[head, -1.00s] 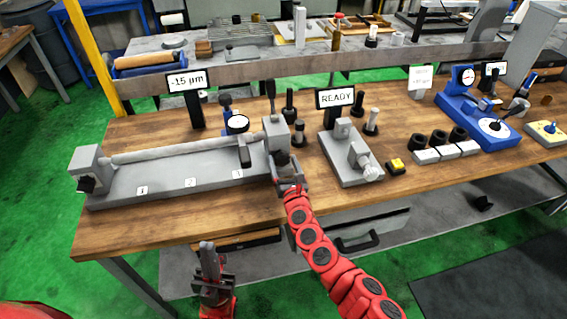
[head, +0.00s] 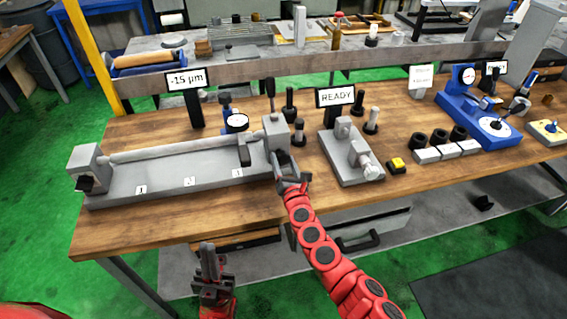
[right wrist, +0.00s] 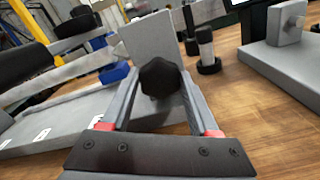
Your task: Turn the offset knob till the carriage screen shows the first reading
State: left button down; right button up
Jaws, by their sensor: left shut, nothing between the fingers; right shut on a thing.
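The carriage screen (head: 187,79) stands at the back of the left fixture and reads "-15 µm". The offset knob is a black faceted knob (right wrist: 160,78) on the grey end block (head: 276,132) at the fixture's right end. My right gripper (head: 284,160) is shut on the knob, with one finger on each side of it in the right wrist view (right wrist: 160,88). In the head view the gripper mostly hides the knob. My left gripper (head: 207,250) is shut and empty, in front of the bench edge.
A round dial gauge (head: 237,122) stands by the long bar (head: 180,147). A second screen (head: 335,96) reads "READY" behind another grey fixture (head: 348,165). Black posts (head: 290,103) stand close behind the end block. The wooden bench front (head: 180,225) is clear.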

jog(key=m+b, duration=0.1)
jog(key=m, duration=0.3)
jog(key=shift+f+m, duration=0.1)
jog(key=shift+m, duration=0.2)
jog(key=m+b, duration=0.1)
jog(key=m, duration=0.4)
jog(key=shift+d+m, duration=0.1)
jog(key=shift+m, duration=0.2)
jog(key=m+b, duration=0.1)
jog(key=m, duration=0.3)
jog(key=shift+f, duration=0.1)
jog(key=shift+m+b, duration=0.6)
jog(key=shift+m, duration=1.9)
jog(key=o, duration=1.4)
jog(key=shift+c, duration=0.2)
jog(key=shift+s, duration=0.1)
